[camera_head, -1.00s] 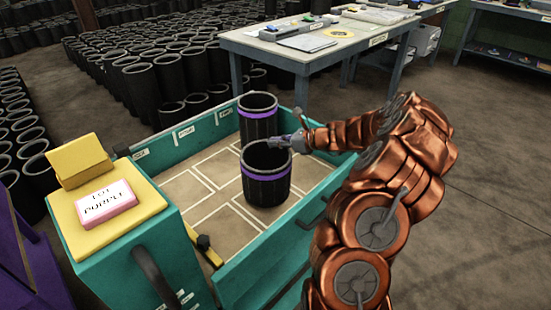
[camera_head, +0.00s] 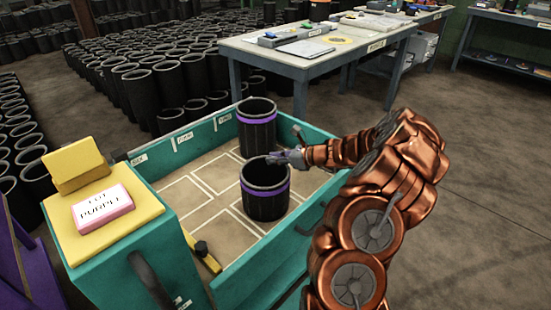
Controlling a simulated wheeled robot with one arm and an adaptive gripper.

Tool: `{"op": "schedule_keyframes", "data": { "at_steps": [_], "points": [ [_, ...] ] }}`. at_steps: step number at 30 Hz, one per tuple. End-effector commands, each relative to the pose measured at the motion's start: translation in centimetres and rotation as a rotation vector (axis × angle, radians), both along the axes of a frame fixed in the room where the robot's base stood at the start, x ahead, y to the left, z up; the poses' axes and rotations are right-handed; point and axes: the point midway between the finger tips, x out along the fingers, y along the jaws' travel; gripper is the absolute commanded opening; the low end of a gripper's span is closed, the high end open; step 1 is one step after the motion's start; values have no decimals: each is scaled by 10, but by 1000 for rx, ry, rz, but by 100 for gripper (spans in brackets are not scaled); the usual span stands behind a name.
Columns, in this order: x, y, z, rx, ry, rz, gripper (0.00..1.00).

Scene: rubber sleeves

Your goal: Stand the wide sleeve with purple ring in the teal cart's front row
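A black sleeve with a purple ring (camera_head: 265,200) is upright inside the teal cart (camera_head: 250,278), on the side nearer to me. Its bottom looks at or just above the cart floor; I cannot tell if it touches. My gripper (camera_head: 280,158) is at this sleeve's upper rim and looks shut on it; the fingers are small and partly hidden. A second black sleeve with a purple ring (camera_head: 257,132) stands upright right behind it in the cart. The front sleeve overlaps its lower part in view, so the gap between them is unclear.
The cart floor has pale outlined cells (camera_head: 190,200), bare to the left. A yellow-topped block with a pink "purple" sign (camera_head: 103,208) stands at the cart's left end. A grey table (camera_head: 300,62) is behind the cart. Many black sleeves (camera_head: 150,95) crowd the floor at back left.

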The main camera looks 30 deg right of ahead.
Motion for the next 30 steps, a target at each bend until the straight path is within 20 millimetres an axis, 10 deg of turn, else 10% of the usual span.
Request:
{"op": "schedule_keyframes", "data": {
  "at_steps": [16, 30],
  "points": [
    [-5, -4, 5, -1, 0, -2, 36],
    [-68, -40, 36, -1, 0, -2, 36]
  ]
}}
